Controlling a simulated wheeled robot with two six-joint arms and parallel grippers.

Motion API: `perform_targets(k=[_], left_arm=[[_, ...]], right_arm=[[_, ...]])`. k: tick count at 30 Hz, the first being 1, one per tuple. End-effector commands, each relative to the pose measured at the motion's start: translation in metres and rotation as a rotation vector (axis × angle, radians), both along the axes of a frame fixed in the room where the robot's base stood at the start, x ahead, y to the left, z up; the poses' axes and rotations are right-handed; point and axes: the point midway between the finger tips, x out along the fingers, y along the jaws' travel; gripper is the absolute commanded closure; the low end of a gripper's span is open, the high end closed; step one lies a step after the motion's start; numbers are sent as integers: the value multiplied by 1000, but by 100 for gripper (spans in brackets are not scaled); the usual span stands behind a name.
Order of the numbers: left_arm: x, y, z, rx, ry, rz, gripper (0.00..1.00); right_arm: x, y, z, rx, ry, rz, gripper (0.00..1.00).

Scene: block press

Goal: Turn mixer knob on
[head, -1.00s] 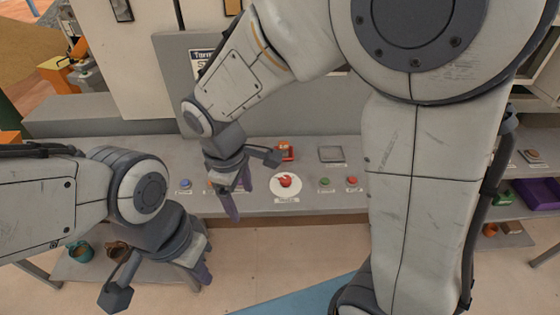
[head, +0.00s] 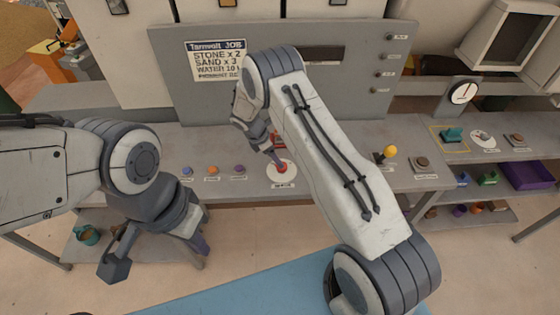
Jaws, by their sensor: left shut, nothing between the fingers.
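A red knob (head: 281,169) stands on a white round plate (head: 290,180) on the grey bench, with a small label too tiny to read in front of it. I take it as the mixer knob. My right gripper (head: 277,160) points down at the red knob, with its fingertips at or just above it. My own arm and wrist cover part of it, so whether it touches the knob or is open or shut is unclear. My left gripper (head: 201,243) is shut and empty, low at the left, in front of the bench and away from the knob.
Blue (head: 187,171), orange (head: 212,170) and purple (head: 239,169) buttons sit left of the plate. A yellow ball lever (head: 389,152) and a brown button (head: 421,161) are to the right. A job sign (head: 216,60) hangs on the grey panel behind. A purple crate (head: 530,175) stands far right.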

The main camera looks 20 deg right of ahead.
Motion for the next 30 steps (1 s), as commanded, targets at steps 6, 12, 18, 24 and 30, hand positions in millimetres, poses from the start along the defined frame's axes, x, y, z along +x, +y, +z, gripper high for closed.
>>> perform_targets(k=[6,12,18,24,30], left_arm=[[0,0,18,0,0,-3,100],[0,0,24,0,0,-2,100],[0,0,24,0,0,-2,100],[0,0,24,0,0,-2,100],[0,0,24,0,0,-2,100]], right_arm=[[0,-15,-34,0,3,-1,19],[2,-22,-52,1,-1,-2,19],[3,-24,-57,1,-2,-1,19],[2,-23,-57,1,-2,-1,34],[2,-23,-57,1,-2,-1,100]])
